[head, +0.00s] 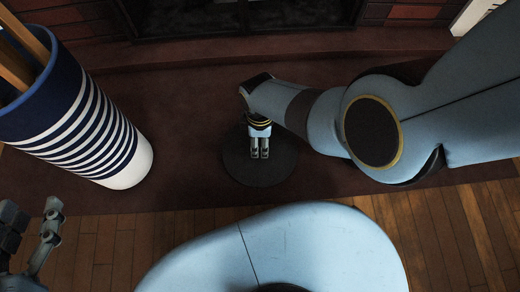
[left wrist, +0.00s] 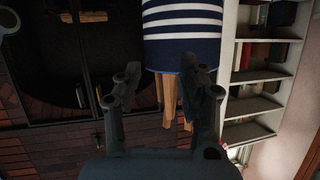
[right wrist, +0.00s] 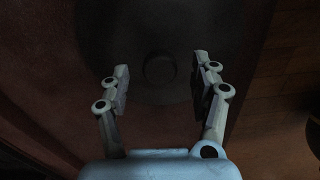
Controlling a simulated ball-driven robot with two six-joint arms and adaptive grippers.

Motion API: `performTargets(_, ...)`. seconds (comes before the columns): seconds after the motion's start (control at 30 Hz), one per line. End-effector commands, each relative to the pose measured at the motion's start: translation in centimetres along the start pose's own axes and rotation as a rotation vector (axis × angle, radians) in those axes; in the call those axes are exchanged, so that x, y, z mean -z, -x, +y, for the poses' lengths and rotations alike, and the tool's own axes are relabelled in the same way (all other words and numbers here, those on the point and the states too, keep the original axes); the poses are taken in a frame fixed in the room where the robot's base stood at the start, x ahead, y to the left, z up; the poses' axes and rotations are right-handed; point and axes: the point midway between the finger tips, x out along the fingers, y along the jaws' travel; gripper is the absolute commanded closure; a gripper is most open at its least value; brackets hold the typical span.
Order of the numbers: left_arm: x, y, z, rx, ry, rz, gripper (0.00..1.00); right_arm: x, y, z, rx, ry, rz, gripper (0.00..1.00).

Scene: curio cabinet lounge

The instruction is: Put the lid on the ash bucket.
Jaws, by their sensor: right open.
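A dark round lid (head: 238,172) lies flat and level on the dark red hearth in the head view. In the right wrist view the lid (right wrist: 160,30) shows a round knob (right wrist: 160,69) in its middle. My right gripper (head: 260,153) is over the lid, pointing down. In the right wrist view its fingers (right wrist: 158,75) are open, one on each side of the knob, with nothing between them. My left gripper (head: 30,212) is at the lower left of the head view, open and empty; its fingers (left wrist: 162,80) are apart in the left wrist view. I cannot make out a separate ash bucket.
A blue-and-white striped container (head: 100,130) with wooden sticks stands left of the lid; it also shows in the left wrist view (left wrist: 182,35). A fireplace (head: 240,18) is behind. Wooden floor (head: 85,245) is in front. Bookshelves (left wrist: 255,90) show in the left wrist view.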

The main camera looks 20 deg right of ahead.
Motion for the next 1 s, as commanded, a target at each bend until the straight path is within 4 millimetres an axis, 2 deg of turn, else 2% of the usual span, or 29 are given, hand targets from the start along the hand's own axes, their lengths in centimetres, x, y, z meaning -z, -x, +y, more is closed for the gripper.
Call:
performTargets(0.13,3.0,-1.1,-0.1,-0.001,-0.013,0.128,0.60,-0.1,-0.9,-0.1,0.002,0.000,-0.001,0.37)
performTargets(0.3,5.3,-1.5,-0.1,-0.001,-0.020,0.218,0.60,0.0,-1.2,0.0,0.000,0.000,-0.001,0.37)
performTargets(0.6,5.9,-1.6,-0.1,-0.001,-0.022,0.238,0.60,0.0,-1.2,0.0,-0.001,0.000,0.000,0.37)
performTargets(1.0,5.8,-1.6,-0.1,-0.001,-0.022,0.236,0.60,0.0,-1.2,0.0,0.000,0.000,-0.001,0.89)
